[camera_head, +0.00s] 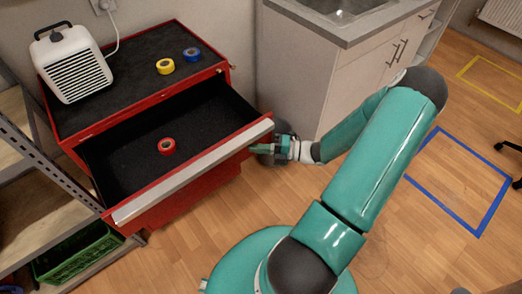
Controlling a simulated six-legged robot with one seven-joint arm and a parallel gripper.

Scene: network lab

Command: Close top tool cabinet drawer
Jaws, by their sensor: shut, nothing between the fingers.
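The red tool cabinet (190,197) stands against the wall at left. Its top drawer (130,163) is pulled well out, with a black lining and a silver front edge (195,172). A red tape roll (167,146) lies inside the drawer. My gripper (256,149) is at the right end of the drawer front, just outside it. Its fingers are shut and hold nothing. I cannot tell whether the fingertips touch the drawer.
A heater (73,65), a yellow tape roll (165,66) and a blue tape roll (192,54) sit on the cabinet top. A sink counter (335,75) stands behind my arm. A metal shelf with a green crate (78,255) is at left. Open floor lies in front.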

